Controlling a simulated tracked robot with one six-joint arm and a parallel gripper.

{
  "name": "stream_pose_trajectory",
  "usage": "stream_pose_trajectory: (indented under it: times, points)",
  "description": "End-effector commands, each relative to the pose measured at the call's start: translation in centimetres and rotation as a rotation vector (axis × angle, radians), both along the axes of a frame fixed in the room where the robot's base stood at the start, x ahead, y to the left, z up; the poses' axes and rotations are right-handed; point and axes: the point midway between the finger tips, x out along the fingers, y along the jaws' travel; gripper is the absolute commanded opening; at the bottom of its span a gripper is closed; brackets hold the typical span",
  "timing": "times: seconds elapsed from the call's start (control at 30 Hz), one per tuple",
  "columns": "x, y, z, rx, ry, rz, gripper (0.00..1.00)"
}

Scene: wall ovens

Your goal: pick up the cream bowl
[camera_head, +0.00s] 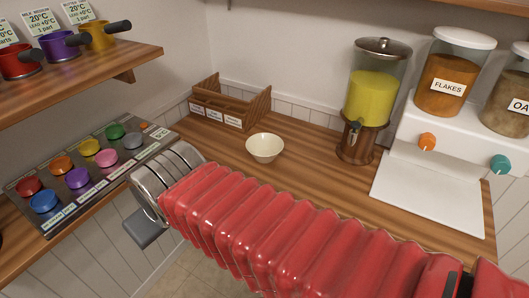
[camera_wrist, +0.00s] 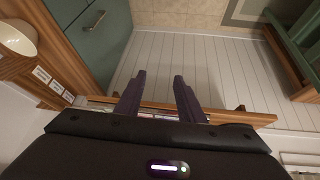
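The cream bowl (camera_head: 265,148) stands upright on the wooden counter (camera_head: 310,170) in the head view and looks empty. It also shows in the wrist view (camera_wrist: 18,40), at the upper left and cut off by the frame edge. My gripper (camera_wrist: 158,84) shows in the wrist view with its two dark fingers spread apart and nothing between them. The bowl is well off to the left of the fingers there. In the head view my red-sleeved arm crosses in front of the counter, its end left of the bowl; the fingers are hidden.
A wooden divider box (camera_head: 232,105) stands behind the bowl. A drink dispenser (camera_head: 372,98) and a white cereal dispenser (camera_head: 430,185) stand to the right. A panel of coloured knobs (camera_head: 85,172) and a shelf with pots (camera_head: 70,80) are at left. Counter around the bowl is clear.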

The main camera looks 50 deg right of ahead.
Motion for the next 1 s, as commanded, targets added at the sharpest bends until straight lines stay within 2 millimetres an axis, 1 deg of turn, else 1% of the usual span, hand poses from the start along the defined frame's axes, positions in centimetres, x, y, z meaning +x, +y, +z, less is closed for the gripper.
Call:
stream_pose_trajectory:
  times: [0.03, 0.07, 0.23, 0.4, 0.47, 0.5, 0.7, 0.77, 0.9, 1.0]
  points:
    - [0.8, -1.5, -0.3, -0.021, -0.010, -0.025, 0.35]
    - [1.4, -2.4, -0.4, -0.038, -0.021, -0.037, 0.35]
    - [4.5, -8.4, -1.1, -0.142, -0.088, -0.101, 0.35]
    - [6.5, -14.4, -1.9, -0.243, -0.144, -0.140, 0.35]
    - [6.9, -16.5, -2.2, -0.276, -0.161, -0.149, 0.35]
    - [7.2, -17.9, -2.5, -0.297, -0.172, -0.153, 0.35]
    - [7.8, -24.1, -3.9, -0.390, -0.224, -0.157, 0.35]
    - [7.7, -25.7, -4.4, -0.409, -0.240, -0.156, 0.35]
    - [7.3, -29.2, -5.8, -0.448, -0.276, -0.143, 0.35]
    - [6.6, -31.5, -6.9, -0.470, -0.303, -0.132, 0.35]
